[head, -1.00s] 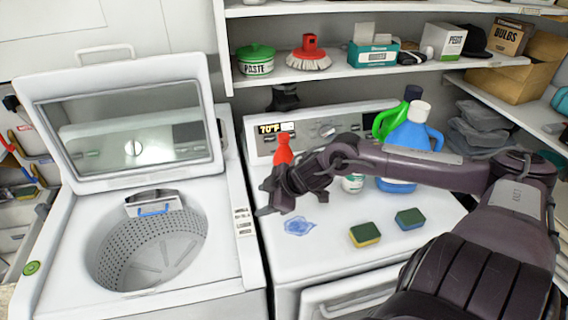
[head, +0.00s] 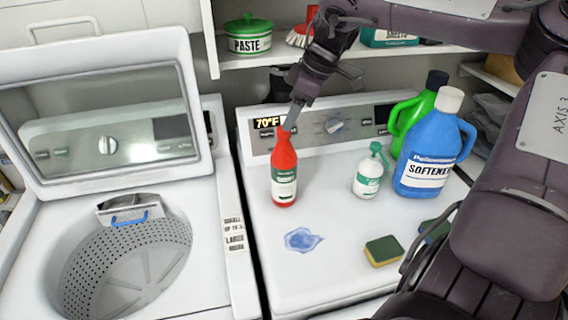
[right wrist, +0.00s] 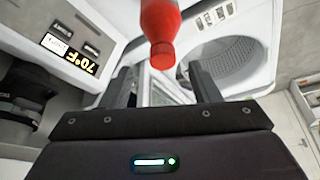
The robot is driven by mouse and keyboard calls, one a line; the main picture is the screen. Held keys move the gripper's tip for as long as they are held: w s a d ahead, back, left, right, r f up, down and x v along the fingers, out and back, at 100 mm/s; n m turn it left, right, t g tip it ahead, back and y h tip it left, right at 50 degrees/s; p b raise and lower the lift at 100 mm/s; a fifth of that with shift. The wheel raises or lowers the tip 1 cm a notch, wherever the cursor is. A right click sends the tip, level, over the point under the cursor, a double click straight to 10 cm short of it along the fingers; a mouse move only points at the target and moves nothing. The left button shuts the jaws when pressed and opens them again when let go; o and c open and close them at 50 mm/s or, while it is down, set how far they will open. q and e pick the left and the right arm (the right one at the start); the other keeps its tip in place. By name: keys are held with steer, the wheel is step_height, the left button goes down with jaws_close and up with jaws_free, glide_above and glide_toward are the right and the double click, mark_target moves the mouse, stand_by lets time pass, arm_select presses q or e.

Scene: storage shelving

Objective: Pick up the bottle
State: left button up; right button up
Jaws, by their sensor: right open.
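A red bottle (head: 284,172) with a white and green label stands upright on the white machine top. My right gripper (head: 293,112) points down from above, its fingers at the bottle's narrow top. Other bottles stand to the right: a small white and green pump bottle (head: 369,176), a blue softener bottle (head: 427,150) and a green bottle with a dark cap (head: 408,120). My left gripper is not in view.
A green and yellow sponge (head: 383,251) and a blue spill (head: 302,239) lie in front of the bottles. An open washer (head: 200,262) is at left. A shelf above holds a green paste pot (head: 249,36). The machine top's front left is mostly clear.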

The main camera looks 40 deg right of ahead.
mark_target(281, 135)
steer(key=shift+a+f, duration=0.3)
steer(key=p+x, duration=0.3)
steer(key=x, duration=0.2)
steer(key=shift+w, duration=0.2)
steer(key=shift+w+a+f, duration=0.2)
steer(key=shift+f, duration=0.5)
steer(key=c, duration=0.5)
jaws_close()
